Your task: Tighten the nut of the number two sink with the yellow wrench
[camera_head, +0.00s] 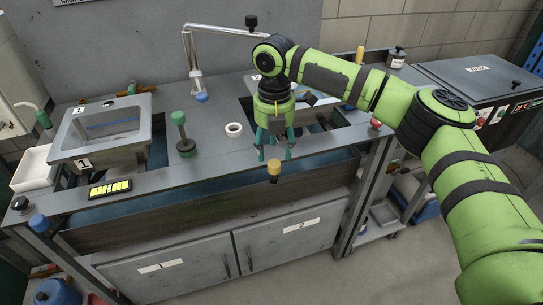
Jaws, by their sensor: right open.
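My right gripper (276,152) hangs pointing down over the counter's front edge, in front of the number two sink. Its teal fingers are apart and nothing shows between them. A yellow-topped dark knob (274,167) is just below the fingertips; I cannot tell if they touch. The number two sink (322,112) is partly hidden behind my right gripper and arm. A yellow and dark piece (303,97) shows beside the gripper, too small to identify. A long yellow bar (355,84) stands behind my right forearm; I cannot tell if it is the wrench. The nut is not discernible. My left gripper is out of view.
The number one sink (104,128) sits at left, with a yellow-marked black block (110,188) in front. A green-topped post (181,130) and white tape roll (233,130) stand mid-counter. A faucet (193,60) rises behind. A dark cabinet (475,78) is at right.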

